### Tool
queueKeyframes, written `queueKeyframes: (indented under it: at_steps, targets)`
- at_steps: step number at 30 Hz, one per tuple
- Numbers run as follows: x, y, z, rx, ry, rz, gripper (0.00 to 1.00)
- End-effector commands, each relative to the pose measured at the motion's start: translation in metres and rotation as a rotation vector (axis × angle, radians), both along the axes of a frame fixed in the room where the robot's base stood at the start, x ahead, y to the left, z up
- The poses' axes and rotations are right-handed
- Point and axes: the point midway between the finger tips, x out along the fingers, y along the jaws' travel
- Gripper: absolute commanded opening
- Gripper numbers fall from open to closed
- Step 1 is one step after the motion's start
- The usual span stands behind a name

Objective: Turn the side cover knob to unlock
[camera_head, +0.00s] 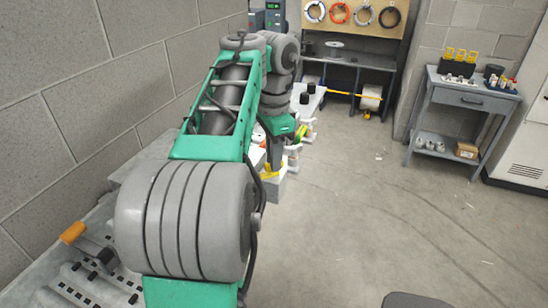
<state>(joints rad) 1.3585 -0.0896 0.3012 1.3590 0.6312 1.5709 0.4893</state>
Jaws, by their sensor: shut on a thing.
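My green and grey arm reaches away from me across the left half of the head view. My gripper (274,164) points down at its far end and is shut on a small yellow part, which I take to be the side cover knob (270,175). The knob sits at a pale grey block or housing (274,190) just below the fingers. My arm and gripper hide much of the knob and of the drive behind it, so the knob's turned angle cannot be told.
A grey drive bed with an orange-capped part (73,232) lies along the left wall, partly behind my arm. A workbench (345,62) stands at the back. A grey cart (450,115) and a white cabinet (525,135) stand at right. The floor (370,220) between is clear.

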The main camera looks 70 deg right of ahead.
Motion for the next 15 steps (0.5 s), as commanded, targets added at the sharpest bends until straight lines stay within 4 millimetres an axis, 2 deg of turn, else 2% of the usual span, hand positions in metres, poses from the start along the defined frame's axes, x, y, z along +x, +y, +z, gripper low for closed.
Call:
queueKeyframes:
  at_steps: [15]
  targets:
    - [-0.0003, 0.0001, -0.0004, 0.000, 0.000, 0.483, 0.00]
